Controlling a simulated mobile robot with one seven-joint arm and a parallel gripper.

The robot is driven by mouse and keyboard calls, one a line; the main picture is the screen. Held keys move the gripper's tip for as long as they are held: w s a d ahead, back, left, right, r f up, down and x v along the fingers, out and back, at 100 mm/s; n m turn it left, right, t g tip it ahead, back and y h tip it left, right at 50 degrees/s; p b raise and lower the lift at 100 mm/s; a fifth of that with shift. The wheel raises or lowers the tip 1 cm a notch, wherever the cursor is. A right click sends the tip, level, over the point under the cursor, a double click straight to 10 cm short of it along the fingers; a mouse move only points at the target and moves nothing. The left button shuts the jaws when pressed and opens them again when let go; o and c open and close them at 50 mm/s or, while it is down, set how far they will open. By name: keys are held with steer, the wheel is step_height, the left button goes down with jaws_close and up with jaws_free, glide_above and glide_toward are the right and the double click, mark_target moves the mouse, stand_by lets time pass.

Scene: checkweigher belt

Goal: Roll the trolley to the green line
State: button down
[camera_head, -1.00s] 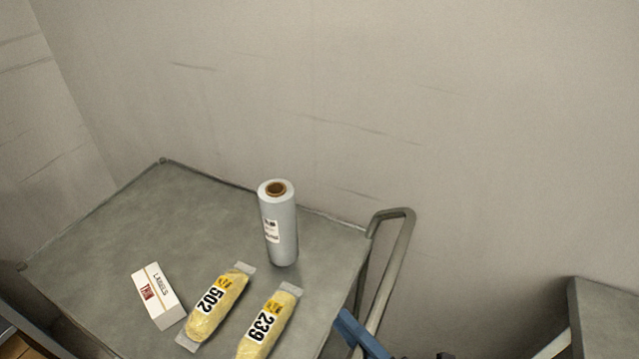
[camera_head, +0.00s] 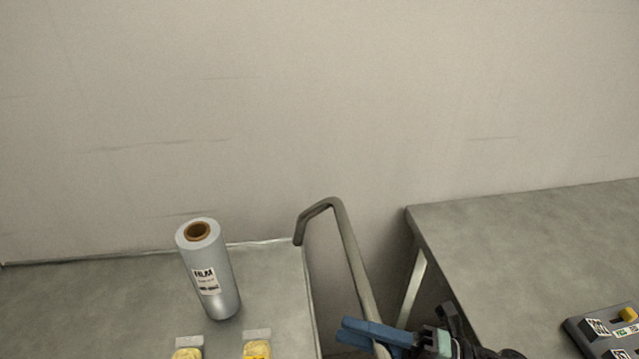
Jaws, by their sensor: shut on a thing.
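The trolley (camera_head: 110,290) has a grey metal top at the lower left of the head view. Its bent tube handle (camera_head: 347,240) rises at the top's right end. My gripper (camera_head: 364,335), with blue fingers, is at the bottom of the view, shut on the lower visible part of the handle. On the trolley stand an upright film roll (camera_head: 212,280) and two yellow packs, the left pack (camera_head: 188,353) and the right pack (camera_head: 257,350), both cut off by the bottom edge. The green line and the floor are not in view.
A grey table (camera_head: 530,235) stands to the right, with a narrow gap between it and the trolley handle. A dark control box with a yellow knob (camera_head: 628,314) sits on it. A plain wall (camera_head: 320,100) runs behind both.

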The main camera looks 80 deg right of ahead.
steer(key=s+d+b, duration=0.2)
steer(key=s, duration=0.4)
steer(key=shift+s+d+b, duration=0.2)
steer(key=shift+s+b, duration=0.1)
steer(key=shift+b, duration=0.05)
steer(key=c, duration=0.6)
jaws_free()
steer(key=s, duration=0.2)
steer(key=s+f+b, duration=0.1)
steer(key=s, duration=0.4)
steer(key=shift+s+a+f+b, duration=0.15)
steer(key=shift+s+a+b, duration=0.05)
steer(key=shift+b, duration=0.15)
